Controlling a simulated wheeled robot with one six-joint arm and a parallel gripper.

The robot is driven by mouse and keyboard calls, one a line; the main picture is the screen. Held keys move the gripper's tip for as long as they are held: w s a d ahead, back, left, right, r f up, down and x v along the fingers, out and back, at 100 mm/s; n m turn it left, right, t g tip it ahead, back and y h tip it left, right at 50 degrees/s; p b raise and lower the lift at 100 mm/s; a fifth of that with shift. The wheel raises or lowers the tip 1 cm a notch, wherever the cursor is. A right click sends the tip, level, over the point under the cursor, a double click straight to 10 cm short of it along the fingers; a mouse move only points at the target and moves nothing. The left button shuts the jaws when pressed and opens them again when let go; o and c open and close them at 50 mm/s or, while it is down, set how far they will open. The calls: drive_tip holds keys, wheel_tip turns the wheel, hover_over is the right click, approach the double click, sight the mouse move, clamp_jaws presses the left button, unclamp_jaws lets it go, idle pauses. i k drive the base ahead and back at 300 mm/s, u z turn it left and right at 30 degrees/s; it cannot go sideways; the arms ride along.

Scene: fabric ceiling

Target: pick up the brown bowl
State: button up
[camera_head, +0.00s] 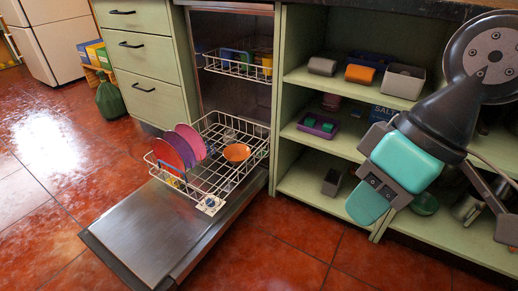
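A small round orange-brown bowl (237,152) sits in the pulled-out lower dishwasher rack (222,178), right of several upright plates. It is the closest match to a brown bowl in view. My gripper (440,217) hangs at the right of the picture, in front of the open shelves and well apart from the bowl. Its two fingers look spread wide, with nothing visible between them. The arm hides part of the shelves behind it.
Red and purple plates (178,148) stand close beside the bowl. The open dishwasher door (150,232) lies low over the red tiled floor (275,245). The upper rack (238,68) hangs above. Green shelves (322,140) at right hold several containers. The floor in front is clear.

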sight(235, 154)
drive_tip(key=z, duration=0.3)
drive_tip(key=i, duration=0.75)
drive_tip(key=u, duration=0.65)
drive_tip(key=i, duration=0.6)
drive_tip(key=u, duration=0.7)
